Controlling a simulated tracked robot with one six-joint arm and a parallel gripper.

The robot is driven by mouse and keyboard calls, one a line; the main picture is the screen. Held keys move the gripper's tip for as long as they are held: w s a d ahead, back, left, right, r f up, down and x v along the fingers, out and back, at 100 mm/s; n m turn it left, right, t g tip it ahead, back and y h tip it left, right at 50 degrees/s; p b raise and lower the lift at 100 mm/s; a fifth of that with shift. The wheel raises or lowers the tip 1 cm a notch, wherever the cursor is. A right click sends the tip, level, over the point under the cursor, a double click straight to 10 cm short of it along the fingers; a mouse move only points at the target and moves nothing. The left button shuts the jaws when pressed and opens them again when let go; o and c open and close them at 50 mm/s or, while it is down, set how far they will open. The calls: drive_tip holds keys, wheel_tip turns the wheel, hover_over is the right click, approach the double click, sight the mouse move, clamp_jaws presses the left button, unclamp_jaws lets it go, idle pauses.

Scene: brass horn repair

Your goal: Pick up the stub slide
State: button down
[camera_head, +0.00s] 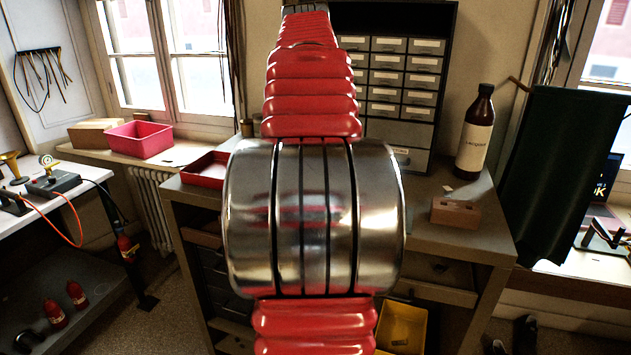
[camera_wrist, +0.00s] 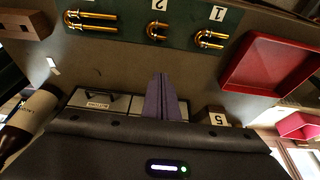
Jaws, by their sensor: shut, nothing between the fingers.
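Three U-shaped brass slides lie in a row on a dark green mat (camera_wrist: 185,20) in the wrist view. The shortest, the stub slide (camera_wrist: 156,31), is in the middle beside the card marked 2. A longer brass slide (camera_wrist: 90,20) lies to its left, and another slide (camera_wrist: 210,39) lies to its right beside the card marked 1. My gripper (camera_wrist: 167,80) is shut and empty, with its fingers apart from all the slides. In the head view my own arm covers the middle, and the slides and gripper are hidden.
A red tray (camera_wrist: 250,91) lies right of the mat in the wrist view. A brown bottle (camera_head: 475,132) and a wooden block (camera_head: 456,213) stand on the bench's right side. A drawer cabinet (camera_head: 421,64) stands at the back.

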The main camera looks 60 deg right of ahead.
drive_tip(key=shift+f, duration=0.15)
drive_tip(key=x, duration=1)
drive_tip(key=shift+s+a, duration=0.15)
drive_tip(key=shift+a, duration=0.9)
drive_tip(key=shift+s+a, duration=0.15)
drive_tip(key=shift+a, duration=0.8)
drive_tip(key=shift+s+a, duration=0.1)
